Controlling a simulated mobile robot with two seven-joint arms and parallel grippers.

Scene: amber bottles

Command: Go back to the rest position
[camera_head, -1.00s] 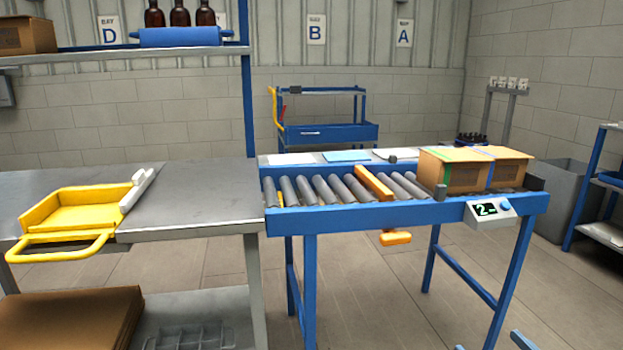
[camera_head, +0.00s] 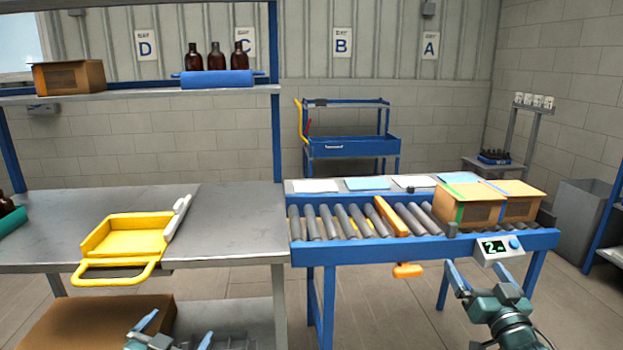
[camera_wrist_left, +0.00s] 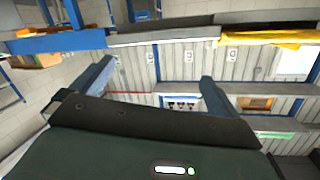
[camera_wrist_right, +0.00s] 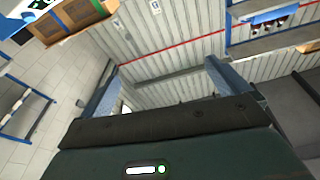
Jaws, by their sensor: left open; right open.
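My left gripper (camera_head: 175,330) is at the bottom edge of the head view, in front of the workbench and low, with its fingers apart. In the left wrist view its two fingers (camera_wrist_left: 155,88) stand wide apart with nothing between them. My right gripper (camera_head: 480,277) is at the lower right of the head view, in front of the roller conveyor's scale display, fingers apart. In the right wrist view its fingers (camera_wrist_right: 165,85) are apart and empty.
The roller conveyor (camera_head: 345,252) carries two cardboard boxes (camera_head: 467,208) at its right end. A yellow tray (camera_head: 125,238) lies on the grey workbench (camera_head: 235,215). A cardboard box (camera_head: 95,322) is on the lower shelf. A blue cart (camera_head: 350,146) stands behind.

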